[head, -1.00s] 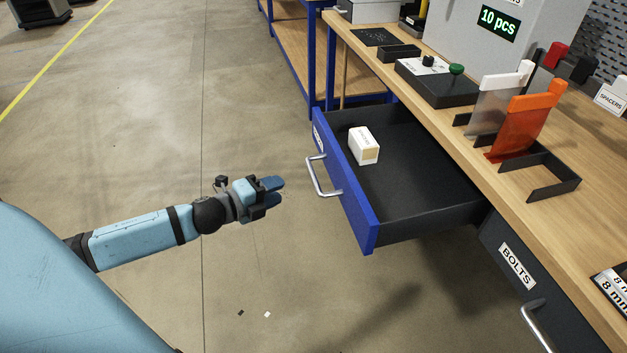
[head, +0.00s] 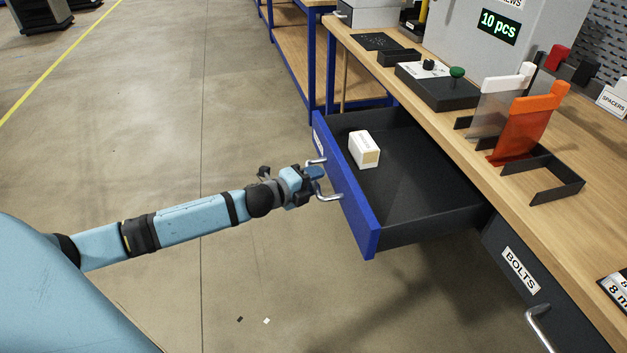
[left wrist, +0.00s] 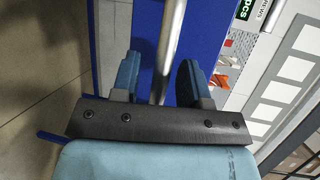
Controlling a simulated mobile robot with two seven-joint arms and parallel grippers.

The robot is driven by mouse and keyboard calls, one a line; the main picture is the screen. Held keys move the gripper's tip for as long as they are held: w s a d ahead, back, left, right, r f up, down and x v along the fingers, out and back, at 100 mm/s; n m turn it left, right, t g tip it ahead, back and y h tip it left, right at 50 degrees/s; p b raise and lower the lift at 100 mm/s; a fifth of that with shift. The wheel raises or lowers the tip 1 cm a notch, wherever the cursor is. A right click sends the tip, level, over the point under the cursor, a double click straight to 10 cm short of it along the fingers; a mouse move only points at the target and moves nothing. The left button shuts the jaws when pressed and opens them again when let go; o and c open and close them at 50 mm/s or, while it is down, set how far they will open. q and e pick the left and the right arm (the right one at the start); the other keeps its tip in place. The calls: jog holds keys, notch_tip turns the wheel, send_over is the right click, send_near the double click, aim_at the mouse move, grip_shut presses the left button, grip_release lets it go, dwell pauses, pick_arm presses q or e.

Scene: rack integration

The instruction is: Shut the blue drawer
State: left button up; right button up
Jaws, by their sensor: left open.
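The blue drawer (head: 352,205) stands pulled out from under the workbench, its blue front facing my left arm. A small white box (head: 364,149) lies inside it. My left gripper (head: 316,174) is at the drawer's metal handle (head: 328,195), with its fingers open. In the left wrist view the handle bar (left wrist: 169,45) runs between the two blue fingers (left wrist: 158,78), with the blue drawer front (left wrist: 205,30) behind it. Whether a finger touches the bar I cannot tell. My right gripper is not in view.
The wooden workbench (head: 440,120) carries a control box with a green knob (head: 457,72), an orange panel (head: 525,125) and black frames. A dark drawer labelled BOLTS (head: 519,270) is below at the right. The floor (head: 150,130) to the left is clear.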

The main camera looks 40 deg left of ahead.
aim_at(410, 172)
pick_arm(q)
grip_shut()
jog(key=w+d, duration=0.6)
jog(key=w, duration=0.1)
jog(key=w+d+p, duration=0.1)
jog(key=w+d, duration=0.5)
jog(key=w, duration=0.1)
jog(key=w+d, duration=0.6)
jog(key=w, duration=0.1)
jog(key=shift+w+d, duration=0.1)
jog(key=shift+w, duration=0.05)
grip_release()
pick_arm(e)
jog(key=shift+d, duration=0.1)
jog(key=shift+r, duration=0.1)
pick_arm(q)
jog(key=p+v, duration=0.3)
jog(key=v, duration=1.1)
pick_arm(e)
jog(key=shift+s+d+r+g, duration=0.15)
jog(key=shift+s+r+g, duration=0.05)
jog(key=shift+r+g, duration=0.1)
